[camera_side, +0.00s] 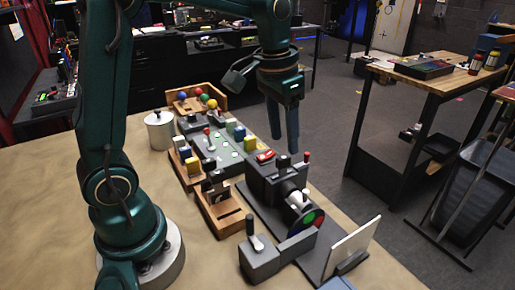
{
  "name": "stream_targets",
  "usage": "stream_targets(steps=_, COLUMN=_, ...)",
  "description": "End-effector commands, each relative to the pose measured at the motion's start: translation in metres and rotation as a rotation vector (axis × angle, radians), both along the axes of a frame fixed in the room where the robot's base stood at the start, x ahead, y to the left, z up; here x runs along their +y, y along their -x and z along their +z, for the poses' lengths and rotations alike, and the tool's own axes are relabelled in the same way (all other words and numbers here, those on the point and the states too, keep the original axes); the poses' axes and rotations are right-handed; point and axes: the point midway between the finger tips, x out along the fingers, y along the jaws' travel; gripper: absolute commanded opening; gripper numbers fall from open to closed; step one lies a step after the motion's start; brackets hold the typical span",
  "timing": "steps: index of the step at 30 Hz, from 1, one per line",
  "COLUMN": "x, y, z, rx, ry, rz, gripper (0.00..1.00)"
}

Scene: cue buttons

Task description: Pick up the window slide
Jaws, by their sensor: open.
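My gripper (284,140) points down with its two fingers apart and nothing visible between them. It hangs above the far end of a dark projector-like device (262,184) with a red-and-green disc at its front. A wooden holder (227,221) with slots stands left of this device. A small dark slide-like piece (214,187) stands upright at its far end, to the left of and below my gripper in the picture. It is too small to tell whether this piece is the window slide.
A white panel (352,247) stands upright in front of the device. A grey lever box (262,260) is at the near edge. A green board (222,150) with coloured blocks, a wooden tray of balls (181,105) and a white canister (159,130) stand farther back. The table's left side (60,200) is clear.

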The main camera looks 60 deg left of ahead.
Motion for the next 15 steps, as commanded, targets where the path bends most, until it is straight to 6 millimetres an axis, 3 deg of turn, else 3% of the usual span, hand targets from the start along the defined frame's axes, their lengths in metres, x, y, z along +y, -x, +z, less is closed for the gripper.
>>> stream_targets(steps=15, x=0.003, y=-0.005, z=-0.057, rx=0.043, ry=0.006, rz=0.011, gripper=0.55)
